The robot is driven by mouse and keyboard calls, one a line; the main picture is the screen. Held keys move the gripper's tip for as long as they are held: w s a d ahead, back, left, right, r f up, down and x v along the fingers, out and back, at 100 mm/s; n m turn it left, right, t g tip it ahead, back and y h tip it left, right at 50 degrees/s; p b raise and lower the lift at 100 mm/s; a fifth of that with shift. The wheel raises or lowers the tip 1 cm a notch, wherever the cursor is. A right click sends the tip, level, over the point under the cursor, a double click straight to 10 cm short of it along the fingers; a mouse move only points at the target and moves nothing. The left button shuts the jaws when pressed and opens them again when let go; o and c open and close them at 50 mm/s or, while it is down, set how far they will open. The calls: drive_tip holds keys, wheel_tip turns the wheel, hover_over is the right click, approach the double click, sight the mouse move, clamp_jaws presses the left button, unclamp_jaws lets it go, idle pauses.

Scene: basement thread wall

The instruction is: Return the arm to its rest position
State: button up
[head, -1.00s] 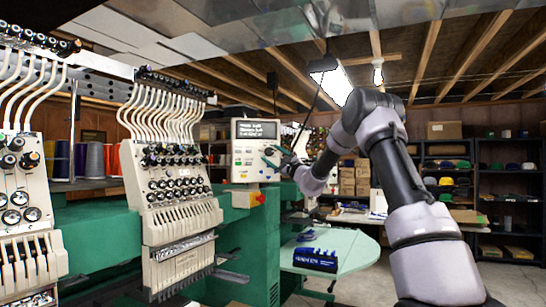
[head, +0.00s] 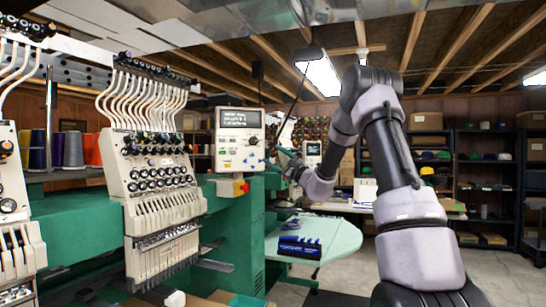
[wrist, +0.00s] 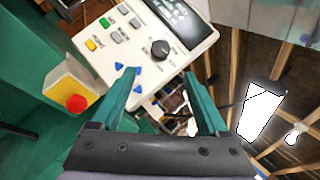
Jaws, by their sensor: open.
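My gripper (wrist: 162,78) is open and empty in the wrist view, its two green fingers spread apart. In the head view my gripper (head: 279,158) is small and partly hidden by my own wrist, close to the right side of the control panel (head: 239,139). The white panel (wrist: 112,60) fills the upper left of the wrist view, with a black knob, blue arrow buttons and coloured keys. The left finger overlaps the panel's lower edge in that view; I cannot tell whether it touches.
A red button on a yellow box (head: 241,187) sits below the panel. The embroidery head (head: 157,190) with needles and tubes stands at left. A pale green table (head: 335,236) holds a blue rack (head: 300,247). Shelves (head: 486,180) line the back right. Floor at right looks clear.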

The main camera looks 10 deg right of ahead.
drive_tip(key=s+a+r+n+g+y, duration=0.3)
drive_tip(key=s+a+n+g, duration=0.35)
drive_tip(key=s+a, duration=0.25)
drive_tip(key=s+a+f+n+g+h, duration=0.1)
drive_tip(key=s+a+n+g, duration=0.15)
drive_tip(key=s, duration=0.45)
drive_tip(key=s+a+f+n+g+h, duration=0.1)
drive_tip(key=s+a+f+n+g, duration=0.2)
drive_tip(key=s, duration=0.5)
drive_tip(key=s+d+f+n+h, duration=0.1)
drive_tip(key=s+d+f+h, duration=0.2)
drive_tip(key=s+d+h, duration=0.3)
drive_tip(key=s+d+f+n+h, duration=0.1)
drive_tip(key=s+d+f+h, duration=0.2)
drive_tip(key=s, duration=1.2)
drive_tip(key=d+h, duration=0.3)
drive_tip(key=d, duration=0.1)
drive_tip(key=shift+d+n, duration=0.3)
drive_tip(key=shift+d, duration=0.1)
drive_tip(key=shift+s+f, duration=0.1)
